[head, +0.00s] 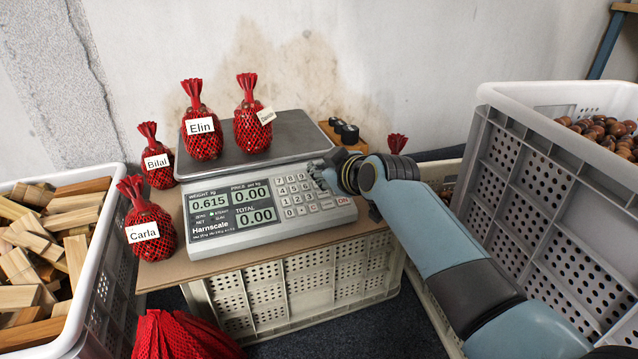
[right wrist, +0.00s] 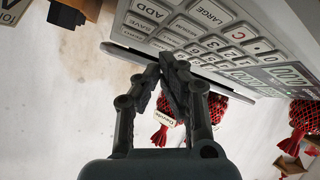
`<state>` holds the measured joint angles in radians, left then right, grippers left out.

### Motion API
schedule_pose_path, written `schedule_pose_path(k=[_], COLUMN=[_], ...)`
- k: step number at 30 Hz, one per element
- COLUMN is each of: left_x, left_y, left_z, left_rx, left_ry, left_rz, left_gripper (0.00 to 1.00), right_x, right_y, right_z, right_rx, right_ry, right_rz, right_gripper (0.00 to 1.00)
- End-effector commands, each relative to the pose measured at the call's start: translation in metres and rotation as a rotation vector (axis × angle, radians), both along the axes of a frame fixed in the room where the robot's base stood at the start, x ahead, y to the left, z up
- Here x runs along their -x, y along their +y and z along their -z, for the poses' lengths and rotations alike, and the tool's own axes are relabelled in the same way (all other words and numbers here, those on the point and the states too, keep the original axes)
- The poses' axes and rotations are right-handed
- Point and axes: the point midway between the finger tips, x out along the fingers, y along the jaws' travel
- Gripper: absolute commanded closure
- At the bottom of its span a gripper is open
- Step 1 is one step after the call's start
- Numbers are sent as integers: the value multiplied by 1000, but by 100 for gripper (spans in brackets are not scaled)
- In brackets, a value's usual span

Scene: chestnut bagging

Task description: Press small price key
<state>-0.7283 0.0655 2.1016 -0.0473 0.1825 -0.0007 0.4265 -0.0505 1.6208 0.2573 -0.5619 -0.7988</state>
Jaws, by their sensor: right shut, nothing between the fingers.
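The scale (head: 225,228) stands on a board over a crate, its display reading weight 0.615, price 0.00 and total 0.00. Its keypad (head: 290,192) is on the right of the front panel. My right gripper (head: 318,174) is shut and empty, over the keypad's right side. In the right wrist view the shut fingertips (right wrist: 172,62) are close to the keys. A LARGE key (right wrist: 208,13) and an ADD key (right wrist: 175,26) are readable there. My left gripper is not in view.
Red net bags labelled Elin (head: 203,143) and another (head: 252,130) are on the scale plate. Bags Bilal (head: 158,172) and Carla (head: 147,235) stand left of it. A wood crate (head: 92,290) is at left, a chestnut crate (head: 540,130) at right.

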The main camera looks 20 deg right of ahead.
Motion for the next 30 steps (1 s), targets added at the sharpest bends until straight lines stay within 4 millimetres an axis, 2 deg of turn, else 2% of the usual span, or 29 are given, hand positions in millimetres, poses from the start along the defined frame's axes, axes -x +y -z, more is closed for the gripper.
schedule_pose_path(k=[17,30], left_x=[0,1], left_y=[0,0], left_z=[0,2], left_rx=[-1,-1], left_ry=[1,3], left_rz=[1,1], left_gripper=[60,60], right_x=[0,-3], right_y=[0,0], right_z=[0,8], right_rx=[0,-1], right_ry=[0,0], right_rz=[0,0], right_gripper=[100,100])
